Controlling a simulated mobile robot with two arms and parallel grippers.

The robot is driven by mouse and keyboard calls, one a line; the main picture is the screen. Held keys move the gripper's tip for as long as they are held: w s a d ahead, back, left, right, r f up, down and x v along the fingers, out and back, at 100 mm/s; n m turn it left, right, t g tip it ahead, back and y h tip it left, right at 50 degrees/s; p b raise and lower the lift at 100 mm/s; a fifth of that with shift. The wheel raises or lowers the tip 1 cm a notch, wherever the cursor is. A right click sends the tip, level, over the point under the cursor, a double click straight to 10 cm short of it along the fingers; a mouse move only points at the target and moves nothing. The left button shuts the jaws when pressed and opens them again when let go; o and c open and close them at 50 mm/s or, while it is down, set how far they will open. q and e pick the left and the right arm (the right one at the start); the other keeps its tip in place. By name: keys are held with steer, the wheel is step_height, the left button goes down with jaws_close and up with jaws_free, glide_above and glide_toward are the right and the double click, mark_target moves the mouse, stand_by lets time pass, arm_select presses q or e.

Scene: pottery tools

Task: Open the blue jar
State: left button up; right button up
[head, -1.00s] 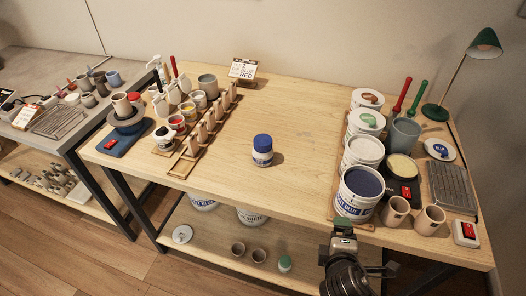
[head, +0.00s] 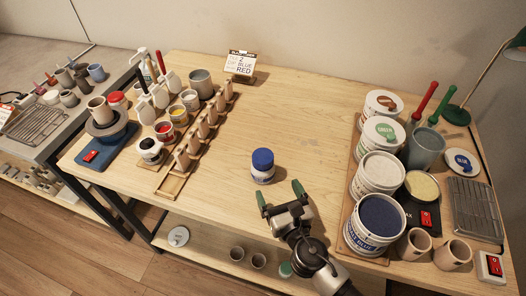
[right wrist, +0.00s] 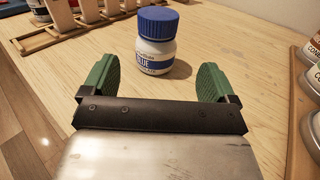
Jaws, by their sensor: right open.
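The blue jar (head: 262,166) stands upright alone on the bare middle of the wooden table. It has a white body with a blue label, and its blue lid (head: 262,158) is on. It also shows in the right wrist view (right wrist: 156,45), ahead of and between the two green fingers. My right gripper (head: 281,198) is open and empty, just in front of the jar and apart from it. In the right wrist view my right gripper (right wrist: 153,80) has its fingers wide apart, wider than the jar. My left gripper is not in view.
Large glaze buckets (head: 376,222) and cups (head: 413,243) crowd the table's right side. A wooden rack (head: 172,184) and small paint pots (head: 165,131) stand to the left. A sign (head: 240,63) stands at the back. The wooden table (head: 290,110) is clear around and behind the jar.

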mark_target(267, 167)
steer(key=shift+w+a+r, duration=0.1)
steer(key=shift+w+a, duration=0.05)
steer(key=shift+w, duration=0.2)
steer(key=x, duration=0.4)
steer(key=shift+s+a+r+p, duration=0.1)
steer(key=shift+r+p, duration=0.05)
steer(key=shift+p, duration=0.2)
steer(key=shift+w+a, duration=0.1)
steer(key=shift+w, duration=0.25)
steer(key=shift+w+a+r, duration=0.1)
steer(key=shift+w+a, duration=0.05)
steer(key=shift+w, duration=0.25)
steer(key=x, duration=0.2)
steer(key=p+x, duration=0.1)
steer(key=shift+w+a+r, duration=0.15)
steer(key=shift+r, duration=0.1)
steer(key=shift+w+a, duration=0.2)
steer(key=shift+w, duration=0.3)
steer(key=shift+s+d, duration=0.1)
steer(key=shift+c, duration=1.3)
steer(key=c, duration=0.9)
steer(key=shift+c, duration=0.2)
